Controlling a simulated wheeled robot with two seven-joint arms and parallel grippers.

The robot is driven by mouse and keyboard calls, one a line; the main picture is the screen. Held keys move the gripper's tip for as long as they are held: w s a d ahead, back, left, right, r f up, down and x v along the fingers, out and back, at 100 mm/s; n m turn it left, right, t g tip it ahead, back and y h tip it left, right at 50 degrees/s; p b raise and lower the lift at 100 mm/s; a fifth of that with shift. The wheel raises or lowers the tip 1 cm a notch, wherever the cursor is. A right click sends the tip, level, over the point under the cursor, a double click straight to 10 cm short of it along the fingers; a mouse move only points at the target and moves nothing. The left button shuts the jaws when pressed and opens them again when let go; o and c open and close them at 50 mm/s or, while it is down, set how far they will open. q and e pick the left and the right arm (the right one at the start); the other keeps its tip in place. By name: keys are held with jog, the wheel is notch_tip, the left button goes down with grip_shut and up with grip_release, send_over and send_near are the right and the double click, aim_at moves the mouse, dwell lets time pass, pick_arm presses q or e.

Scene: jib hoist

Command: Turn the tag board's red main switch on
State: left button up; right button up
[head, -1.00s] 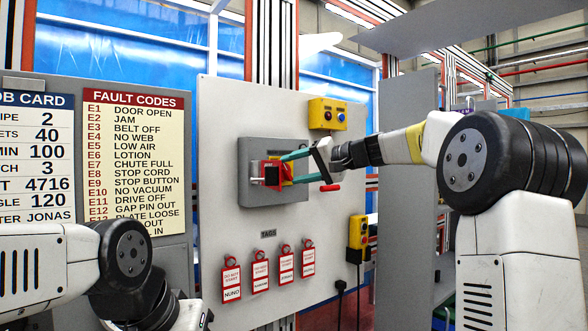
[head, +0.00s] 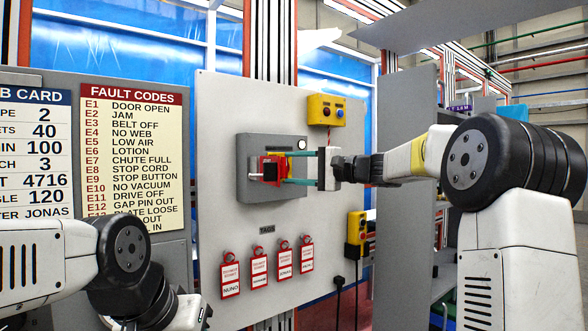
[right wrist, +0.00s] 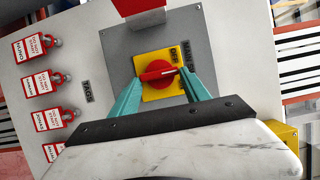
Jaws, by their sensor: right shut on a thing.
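The tag board (head: 330,225) is a light grey panel with a grey switch box (head: 257,190) on it. The red main switch (right wrist: 157,75) is a round knob with a bar handle on a yellow plate (right wrist: 150,94). In the right wrist view, its bar lies roughly left to right. The word OFF shows on the plate; I cannot read an ON mark. My right gripper (right wrist: 160,80) is shut on the switch, with teal fingers on either side; the head view also shows it there (head: 284,168). My left gripper is barely visible at the bottom edge.
Several red tags (head: 258,268) hang below the box. A yellow button box (head: 326,110) is above right, and a yellow pendant (head: 356,229) hangs at the right edge. A fault codes card (head: 133,150) stands to the left.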

jog(key=shift+f, duration=0.1)
jog(key=o, duration=1.4)
jog(key=v, duration=0.8)
jog(key=shift+w, duration=0.1)
jog(key=s+a+f+n+g+h, duration=0.15)
jog(key=s+f+h, duration=0.25)
jog(key=s+f, duration=0.6)
jog(key=s+f+n+g+h, duration=0.35)
jog(key=s+f, duration=0.45)
jog(key=s, duration=0.5)
jog(key=s+d+f+h, duration=0.1)
jog(key=s+d+f, duration=0.1)
jog(key=s+f, duration=0.1)
jog(key=s+d+f+n+t+h, duration=0.1)
jog(key=s+d+f+h, duration=0.1)
jog(key=s, duration=0.1)
jog(key=s+d+f+n+h, duration=0.1)
jog(key=s+d+f+h, duration=0.1)
jog(key=s+d+f, duration=0.1)
jog(key=shift+f+t+h, duration=0.25)
jog(key=shift+f+t, duration=0.05)
